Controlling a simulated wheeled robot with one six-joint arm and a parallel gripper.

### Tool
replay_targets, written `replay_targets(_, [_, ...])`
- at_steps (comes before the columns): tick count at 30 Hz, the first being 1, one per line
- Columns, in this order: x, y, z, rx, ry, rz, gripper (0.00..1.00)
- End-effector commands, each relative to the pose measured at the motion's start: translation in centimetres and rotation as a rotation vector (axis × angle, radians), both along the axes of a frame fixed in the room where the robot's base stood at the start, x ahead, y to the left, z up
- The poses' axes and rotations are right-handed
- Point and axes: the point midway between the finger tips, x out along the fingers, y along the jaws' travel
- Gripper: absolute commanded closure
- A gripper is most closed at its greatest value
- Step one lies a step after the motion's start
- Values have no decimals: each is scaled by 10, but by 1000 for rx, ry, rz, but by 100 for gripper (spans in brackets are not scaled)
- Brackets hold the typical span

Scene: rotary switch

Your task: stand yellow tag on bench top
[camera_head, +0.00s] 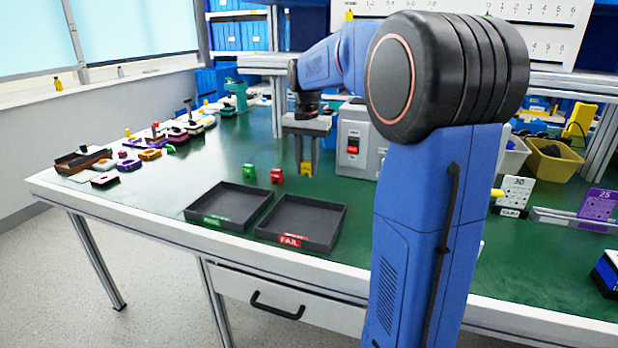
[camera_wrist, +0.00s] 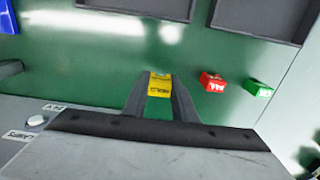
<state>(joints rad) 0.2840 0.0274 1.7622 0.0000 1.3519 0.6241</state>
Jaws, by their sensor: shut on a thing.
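The yellow tag (camera_head: 306,168) shows between my gripper's fingertips, low over the green bench top (camera_head: 150,205). In the wrist view the yellow tag (camera_wrist: 160,87) has dark lettering on it and is pinched between the two grey fingers. My gripper (camera_head: 305,160) is shut on it and points down, left of the grey switch box. Whether the tag's lower edge touches the bench top (camera_wrist: 110,70) cannot be told.
A red tag (camera_head: 277,176) and a green tag (camera_head: 249,172) stand close by on the bench. Two dark trays, a green-labelled one (camera_head: 212,221) and the FAIL tray (camera_head: 290,241), lie nearer the front edge. The switch box (camera_head: 357,145) stands just right of my gripper.

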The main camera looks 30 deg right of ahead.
Motion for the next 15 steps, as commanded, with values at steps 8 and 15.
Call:
replay_targets(8, [-1, 0, -28, 0, 3, 0, 96])
replay_targets(15, [0, 0, -38, 0, 0, 0, 96])
